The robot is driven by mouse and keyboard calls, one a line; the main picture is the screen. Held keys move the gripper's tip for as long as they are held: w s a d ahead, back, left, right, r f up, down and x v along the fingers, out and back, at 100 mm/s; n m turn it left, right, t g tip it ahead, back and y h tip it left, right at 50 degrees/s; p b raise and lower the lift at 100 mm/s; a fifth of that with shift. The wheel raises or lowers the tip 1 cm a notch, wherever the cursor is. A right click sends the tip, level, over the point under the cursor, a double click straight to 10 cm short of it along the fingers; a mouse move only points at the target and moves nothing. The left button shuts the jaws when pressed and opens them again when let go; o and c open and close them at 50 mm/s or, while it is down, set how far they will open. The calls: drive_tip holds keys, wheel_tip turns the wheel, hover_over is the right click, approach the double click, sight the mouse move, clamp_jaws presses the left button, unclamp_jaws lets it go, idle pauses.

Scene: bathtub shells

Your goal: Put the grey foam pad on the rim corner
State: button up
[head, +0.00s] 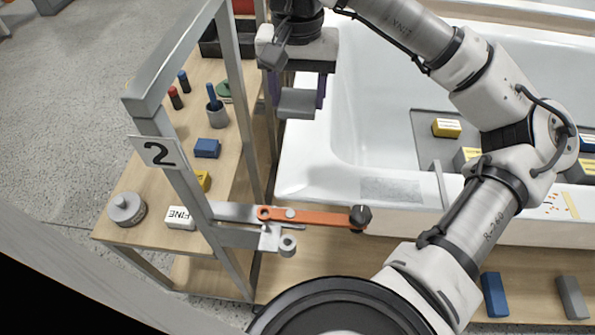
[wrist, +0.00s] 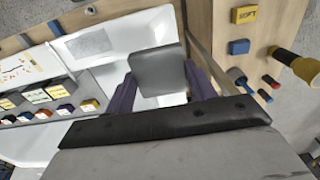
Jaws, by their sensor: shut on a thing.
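My gripper (head: 297,92) is shut on the grey foam pad (head: 298,104), with a purple finger at each side of it. It holds the pad over the left part of the white bathtub shell (head: 345,115); I cannot tell the height exactly. The tub's near left rim corner (head: 300,178) is bare and lies nearer the camera than the pad. In the wrist view the pad (wrist: 160,72) is a plain grey block between the purple fingers (wrist: 160,88), and it hides part of the tub.
A grey textured patch (head: 392,190) lies on the near rim. An orange lever (head: 312,217) sticks out beside the metal frame (head: 215,150) left of the tub. A side bench holds a blue block (head: 207,148) and a white block (head: 180,217).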

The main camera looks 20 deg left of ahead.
sight(297, 175)
wheel_tip(297, 175, down, 19)
drive_tip(key=p, duration=0.2)
drive_tip(key=shift+r+p, duration=0.1)
drive_tip(key=shift+p, duration=0.3)
drive_tip(key=shift+f, duration=0.25)
drive_tip(key=shift+f+b, duration=0.2)
drive_tip(key=shift+b, duration=0.2)
drive_tip(key=o, duration=1)
drive_tip(key=shift+c, duration=0.2)
drive_tip(key=shift+r, duration=0.1)
wheel_tip(297, 175, up, 12)
drive_tip(key=b, duration=0.1)
drive_tip(key=shift+r+b, duration=0.15)
drive_tip(key=shift+b, duration=0.25)
